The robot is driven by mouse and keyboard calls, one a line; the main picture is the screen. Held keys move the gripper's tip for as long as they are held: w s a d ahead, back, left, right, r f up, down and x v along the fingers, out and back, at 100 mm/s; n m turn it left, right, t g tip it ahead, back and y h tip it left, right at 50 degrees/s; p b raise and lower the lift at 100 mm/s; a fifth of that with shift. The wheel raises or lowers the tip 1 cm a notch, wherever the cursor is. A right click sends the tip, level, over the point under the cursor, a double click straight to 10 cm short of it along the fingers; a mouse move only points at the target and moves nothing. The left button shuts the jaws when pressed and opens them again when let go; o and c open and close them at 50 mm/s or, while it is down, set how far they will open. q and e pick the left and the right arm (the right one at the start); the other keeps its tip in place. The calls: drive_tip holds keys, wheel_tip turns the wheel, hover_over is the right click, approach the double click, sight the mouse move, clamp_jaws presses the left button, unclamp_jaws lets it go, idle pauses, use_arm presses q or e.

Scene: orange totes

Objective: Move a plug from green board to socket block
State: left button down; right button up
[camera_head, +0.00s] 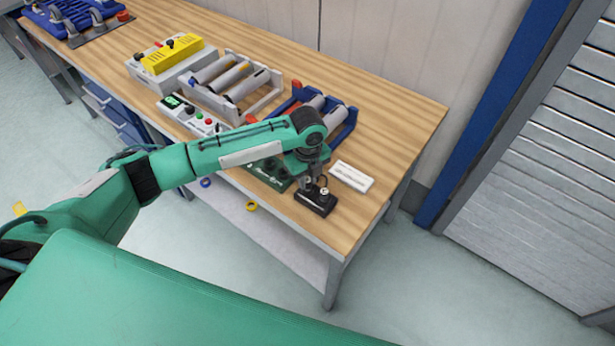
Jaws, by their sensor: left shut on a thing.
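The green board (268,174) lies on the bench near its front edge, partly hidden behind my left forearm and wrist. A black block (313,204), which looks like the socket block, sits to its right at the front edge. My left gripper (319,186) points down right over the black block and is shut on a small plug (324,190), which is mostly hidden by the fingers. I cannot tell whether the plug touches the block or is in it. My right gripper is not in view.
A white block (353,177) lies just right of the gripper. Behind my forearm stand a blue rack (343,131) with cylinders, a grey rack (234,84) and a button box (188,115). The bench's right end (410,115) is clear.

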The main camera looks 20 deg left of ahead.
use_arm(q)
drive_tip(key=shift+f, duration=0.1)
drive_tip(key=c, duration=1.2)
unclamp_jaws()
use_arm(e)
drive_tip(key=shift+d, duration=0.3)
use_arm(q)
drive_tip(key=shift+r+b, duration=1.65)
drive_tip(key=shift+r, duration=5.3)
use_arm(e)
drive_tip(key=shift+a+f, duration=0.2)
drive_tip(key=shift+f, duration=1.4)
